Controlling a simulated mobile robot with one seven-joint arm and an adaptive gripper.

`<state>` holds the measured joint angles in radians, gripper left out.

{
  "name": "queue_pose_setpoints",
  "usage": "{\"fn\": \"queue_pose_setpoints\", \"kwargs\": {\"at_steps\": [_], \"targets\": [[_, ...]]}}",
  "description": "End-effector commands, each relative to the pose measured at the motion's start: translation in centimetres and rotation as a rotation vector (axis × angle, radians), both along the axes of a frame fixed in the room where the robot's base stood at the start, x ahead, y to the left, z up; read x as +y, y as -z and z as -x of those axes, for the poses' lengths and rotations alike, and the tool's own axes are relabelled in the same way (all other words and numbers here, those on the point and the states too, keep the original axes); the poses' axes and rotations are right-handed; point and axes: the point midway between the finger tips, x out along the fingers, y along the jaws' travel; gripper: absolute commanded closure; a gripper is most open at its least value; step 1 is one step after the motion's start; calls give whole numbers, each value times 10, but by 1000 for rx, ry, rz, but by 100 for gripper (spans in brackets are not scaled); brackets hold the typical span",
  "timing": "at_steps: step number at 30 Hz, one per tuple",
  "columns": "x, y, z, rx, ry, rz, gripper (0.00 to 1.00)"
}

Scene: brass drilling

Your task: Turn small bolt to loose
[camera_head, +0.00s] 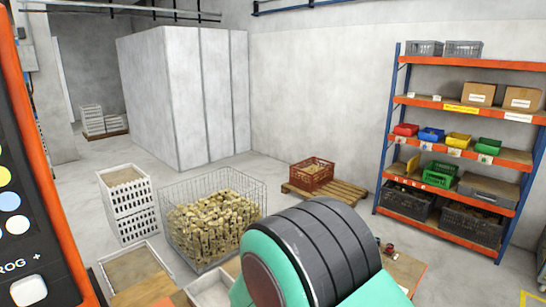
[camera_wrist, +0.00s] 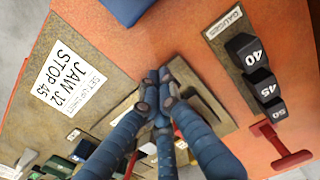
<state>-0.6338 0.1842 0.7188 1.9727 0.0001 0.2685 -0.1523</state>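My gripper (camera_wrist: 160,80) shows in the wrist view with blue, jointed fingers. The dark fingertips are drawn together over a brownish plate (camera_wrist: 222,114) on an orange surface. I cannot see whether anything small is pinched between them. No small bolt can be made out; the fingers cover the middle of the plate. A dark grey part (camera_wrist: 208,100) lies just right of the fingertips. In the head view my arm fills the bottom middle and hides the work spot.
Black gauge blocks (camera_wrist: 257,68) marked 40, 45 and 50 stand at right. A red T-shaped piece (camera_wrist: 272,139) is below them. A white "JAW 32 STOP 45" label (camera_wrist: 62,78) is at left. The head view shows a wire basket of brass parts (camera_head: 213,218) and a shelf rack (camera_head: 465,115).

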Motion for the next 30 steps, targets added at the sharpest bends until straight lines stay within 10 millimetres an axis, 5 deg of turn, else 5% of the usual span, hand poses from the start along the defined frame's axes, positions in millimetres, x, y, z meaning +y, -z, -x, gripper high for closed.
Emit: {"fn": "queue_pose_setpoints", "kwargs": {"at_steps": [30], "targets": [[1,-2,-12,-14,2,-10,100]]}}
